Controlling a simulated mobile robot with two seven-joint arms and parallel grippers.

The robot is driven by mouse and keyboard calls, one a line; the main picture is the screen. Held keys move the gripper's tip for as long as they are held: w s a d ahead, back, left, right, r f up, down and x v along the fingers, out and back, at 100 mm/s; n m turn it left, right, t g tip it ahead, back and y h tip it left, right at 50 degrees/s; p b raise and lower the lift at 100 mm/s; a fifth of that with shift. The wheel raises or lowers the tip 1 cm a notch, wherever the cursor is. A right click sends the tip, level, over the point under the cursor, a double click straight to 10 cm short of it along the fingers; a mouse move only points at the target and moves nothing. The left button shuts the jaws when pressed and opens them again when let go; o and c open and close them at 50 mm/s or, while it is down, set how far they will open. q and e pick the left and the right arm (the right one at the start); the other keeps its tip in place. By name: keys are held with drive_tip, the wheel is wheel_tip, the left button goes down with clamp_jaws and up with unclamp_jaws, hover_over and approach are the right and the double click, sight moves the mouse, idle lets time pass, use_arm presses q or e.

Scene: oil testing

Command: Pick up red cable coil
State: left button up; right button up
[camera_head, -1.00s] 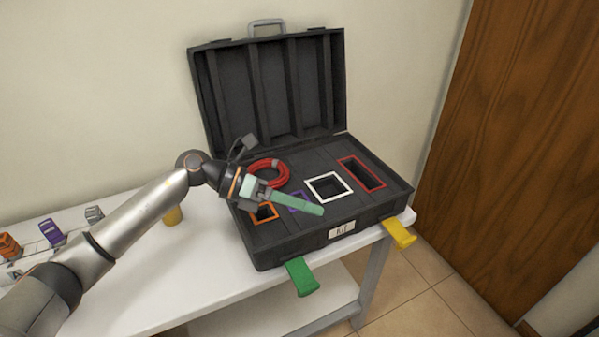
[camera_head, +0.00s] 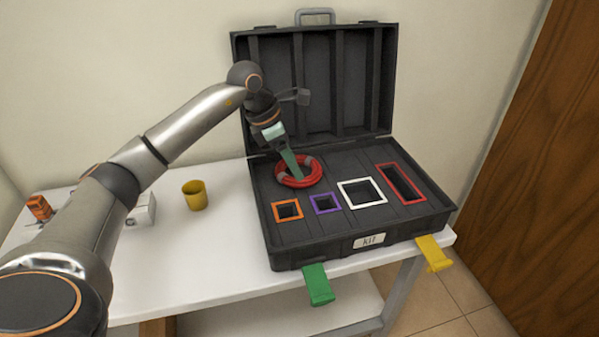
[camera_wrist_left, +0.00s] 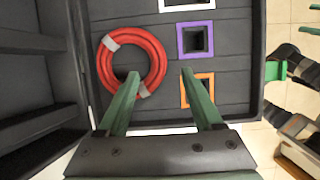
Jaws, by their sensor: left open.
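The red cable coil (camera_head: 312,174) lies flat in the rear left part of the open black case, with grey bands around it. It also shows in the left wrist view (camera_wrist_left: 154,56), left of centre. My left gripper (camera_head: 297,175) points down at the coil with its green fingers. I cannot tell whether the finger touches the coil.
The black case (camera_head: 330,240) has orange, purple, white and red framed slots and a raised lid (camera_head: 320,80) behind. Green (camera_head: 318,286) and yellow (camera_head: 434,254) latches stick out in front.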

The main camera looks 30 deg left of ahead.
use_arm(q)
drive_tip(key=x, duration=0.5)
drive_tip(key=shift+w+f, duration=0.2)
drive_tip(key=shift+f, duration=0.1)
drive_tip(key=shift+c, duration=0.4)
clamp_jaws()
drive_tip(key=shift+r, duration=0.1)
